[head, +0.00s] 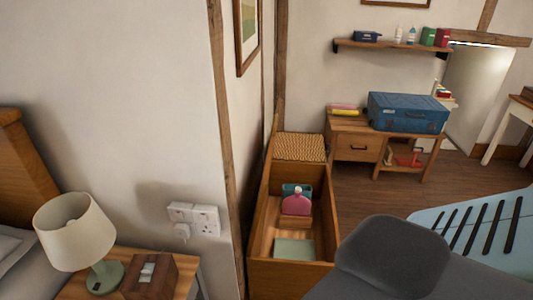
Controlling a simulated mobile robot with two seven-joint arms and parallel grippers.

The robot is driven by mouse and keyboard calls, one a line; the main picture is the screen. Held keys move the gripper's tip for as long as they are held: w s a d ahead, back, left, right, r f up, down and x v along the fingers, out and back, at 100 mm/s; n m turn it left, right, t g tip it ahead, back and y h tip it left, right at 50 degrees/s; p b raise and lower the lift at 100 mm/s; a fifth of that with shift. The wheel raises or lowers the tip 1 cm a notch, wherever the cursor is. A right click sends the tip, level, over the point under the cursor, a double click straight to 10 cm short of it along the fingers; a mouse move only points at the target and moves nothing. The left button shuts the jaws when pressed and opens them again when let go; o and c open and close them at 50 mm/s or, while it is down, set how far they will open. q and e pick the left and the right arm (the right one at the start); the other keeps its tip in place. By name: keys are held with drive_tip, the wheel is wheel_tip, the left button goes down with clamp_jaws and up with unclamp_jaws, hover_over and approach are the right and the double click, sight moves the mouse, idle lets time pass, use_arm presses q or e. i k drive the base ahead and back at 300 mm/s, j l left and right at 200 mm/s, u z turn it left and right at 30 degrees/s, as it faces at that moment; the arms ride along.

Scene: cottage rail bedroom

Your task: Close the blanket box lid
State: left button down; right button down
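The wooden blanket box (257,237) stands in the lower middle of the head view, beside the wall corner. Its top is open and I see inside. I cannot clearly make out the lid. A woven, straw-coloured surface (300,147) lies at the far end of the box; I cannot tell whether it belongs to it. Neither of my grippers is in view.
A nightstand (73,288) with a lamp (75,232) and a small brown box (151,277) stands at the lower left. A low cabinet (355,149) bears a blue case (407,112). Wooden floor (366,194) shows right of the blanket box.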

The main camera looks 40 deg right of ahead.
sight(265, 172)
drive_tip(key=l, duration=1.7)
drive_tip(key=i+u, duration=0.05)
drive_tip(key=i, duration=0.05)
